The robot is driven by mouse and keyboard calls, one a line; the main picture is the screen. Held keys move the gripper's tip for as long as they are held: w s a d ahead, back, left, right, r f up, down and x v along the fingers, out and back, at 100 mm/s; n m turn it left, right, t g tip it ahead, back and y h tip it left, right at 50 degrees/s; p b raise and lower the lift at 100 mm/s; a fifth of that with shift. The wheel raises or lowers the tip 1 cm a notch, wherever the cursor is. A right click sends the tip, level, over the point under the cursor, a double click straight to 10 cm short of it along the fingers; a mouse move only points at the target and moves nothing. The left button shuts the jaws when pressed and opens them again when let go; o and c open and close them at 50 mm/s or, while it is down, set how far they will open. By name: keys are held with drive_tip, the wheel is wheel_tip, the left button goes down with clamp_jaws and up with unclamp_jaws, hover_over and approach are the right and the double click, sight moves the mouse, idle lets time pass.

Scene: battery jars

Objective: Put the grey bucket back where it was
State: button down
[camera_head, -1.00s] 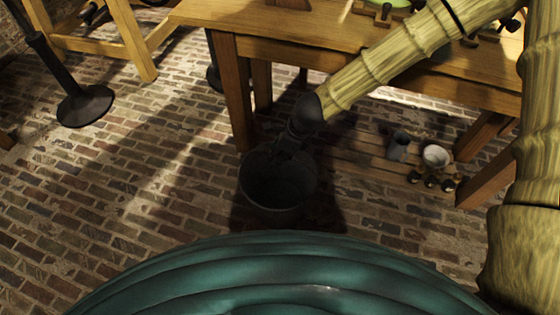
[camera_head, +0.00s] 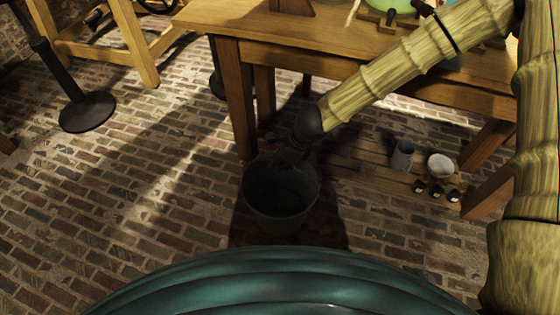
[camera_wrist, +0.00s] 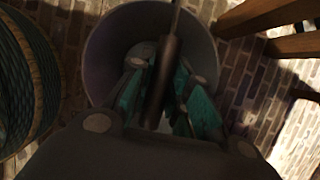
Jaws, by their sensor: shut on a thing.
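The grey bucket (camera_head: 281,205) is in front of the wooden table's near left leg, above or on the brick floor; I cannot tell if it touches the floor. My gripper (camera_head: 290,153) is at the bucket's far rim in the head view. In the wrist view the bucket (camera_wrist: 108,45) is round and open, and my gripper (camera_wrist: 160,95) with its teal finger pads is shut on a dark cylindrical grip of the bucket's handle that runs between the fingers. The bucket's inside is dark, and the fingers hide part of it.
The wooden table (camera_head: 285,50) stands behind the bucket. A low slatted shelf under it carries a grey jar (camera_head: 402,155), a white bowl (camera_head: 440,166) and several small dark items. A black stand base (camera_head: 87,111) is at left. Brick floor lies clear between.

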drive_tip(key=c, duration=1.3)
unclamp_jaws()
drive_tip(key=p+v, duration=0.5)
drive_tip(key=v, duration=0.7)
drive_tip(key=shift+p, duration=0.3)
drive_tip(key=s+d+f+n+g+h, duration=0.1)
drive_tip(key=s+d+f+n+h, duration=0.1)
drive_tip(key=s+d+f+n, duration=0.45)
drive_tip(key=s+d+f+n+h, duration=0.2)
drive_tip(key=s+d+f+n, duration=0.25)
drive_tip(key=s+f, duration=0.45)
drive_tip(key=s+d+f+n, duration=0.2)
drive_tip(key=s+n, duration=0.1)
drive_tip(key=s, duration=0.1)
drive_tip(key=s+d+f+n, duration=0.1)
drive_tip(key=s+d+n, duration=0.2)
drive_tip(key=s, duration=0.1)
drive_tip(key=s+d+f+n, duration=0.2)
drive_tip(key=s+n, duration=0.2)
drive_tip(key=shift+s+d+f, duration=0.2)
drive_tip(key=shift+s+f, duration=0.15)
drive_tip(key=shift+s, duration=0.05)
